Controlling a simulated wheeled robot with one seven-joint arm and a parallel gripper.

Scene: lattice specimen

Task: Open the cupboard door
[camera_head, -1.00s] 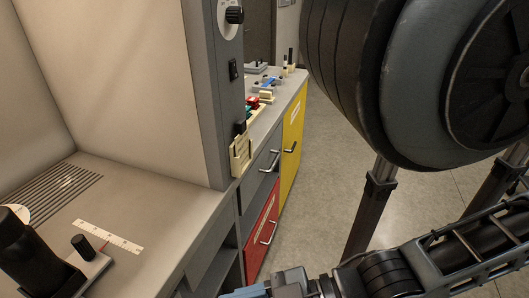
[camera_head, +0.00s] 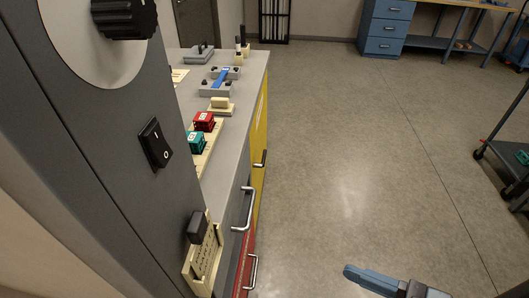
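A bench cupboard runs along the left in the head view. Its yellow door (camera_head: 259,132), seen nearly edge-on, carries a dark handle (camera_head: 262,159) and looks shut. Nearer are a grey front with a metal bar handle (camera_head: 246,208) and a red front (camera_head: 241,268) with its own bar handle (camera_head: 253,272); both are seen at a steep angle. My gripper (camera_head: 372,280) is at the bottom edge, right of the cupboard, over the floor and touching no handle. Only a blue-grey finger part shows, so its opening is unclear.
A grey housing with a dial and a black switch (camera_head: 155,142) fills the near left. Small fixtures, including a red block (camera_head: 204,121), stand on the countertop (camera_head: 251,73). The floor (camera_head: 350,160) is clear. A cart (camera_head: 511,165) stands right; blue drawers (camera_head: 385,28) stand behind.

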